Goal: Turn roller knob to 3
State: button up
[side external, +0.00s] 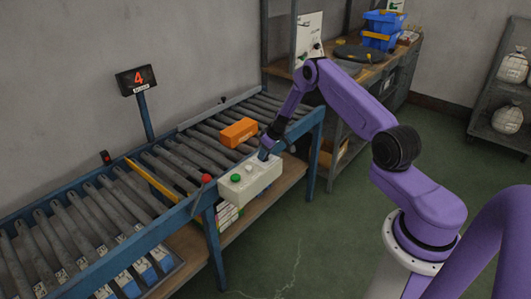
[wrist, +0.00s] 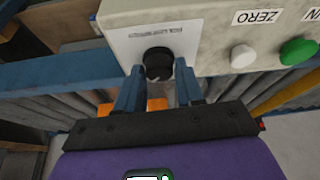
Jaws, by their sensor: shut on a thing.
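The roller knob (wrist: 158,62) is round and black on a white plate with small text, on the pale control box (wrist: 207,25). My gripper (wrist: 159,73) has its blue fingers on either side of the knob, shut on it. In the side view my gripper (side external: 264,154) reaches down to the right end of the control box (side external: 250,182) and hides the knob. The knob's pointer and scale cannot be read. A display (side external: 138,79) on a post shows a red 4.
A white button (wrist: 242,56) marked ZERO and a green button (wrist: 298,52) sit beside the knob. An orange block (side external: 238,132) lies on the roller conveyor (side external: 170,163). A red ball-topped part (side external: 206,179) stands left of the box. A workbench (side external: 375,72) with blue bins is behind.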

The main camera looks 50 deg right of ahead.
jog(key=shift+m, duration=0.6)
jog(key=o, duration=1)
jog(key=shift+r, duration=0.1)
jog(key=v, duration=1.7)
jog(key=shift+s+a+r, duration=0.1)
jog(key=shift+a+r, duration=0.05)
jog(key=shift+a, duration=0.2)
